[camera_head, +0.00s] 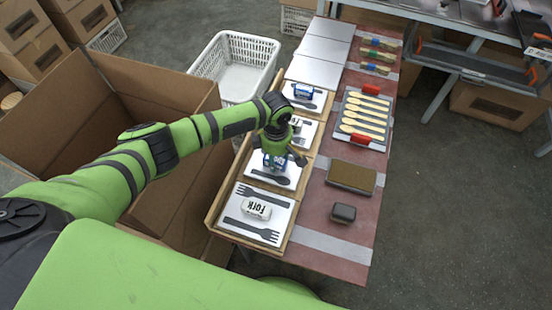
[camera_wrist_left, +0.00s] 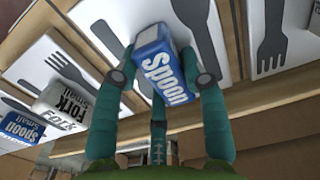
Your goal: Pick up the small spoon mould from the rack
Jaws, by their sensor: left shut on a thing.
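My left gripper (camera_head: 279,155) is shut on a blue and white block mould marked "Spoon" (camera_wrist_left: 165,70), seen between its fingers in the left wrist view. In the head view this blue block (camera_head: 268,164) is over the white spoon board second from the front; I cannot tell whether it touches the board. Another blue and white block, marked "Spoon Small" (camera_wrist_left: 18,128), rests on the farthest cutlery board of the wooden rack (camera_head: 216,208); it also shows in the head view (camera_head: 303,91). My right gripper is not in view.
A white "Fork Small" block (camera_wrist_left: 62,106) sits between the spoon blocks, and a white "Fork" block (camera_head: 256,208) is on the nearest board. Right of the rack are a tray of wooden spoons (camera_head: 340,138), a brown pad (camera_head: 352,176) and a dark block (camera_head: 343,213). Cardboard boxes stand left.

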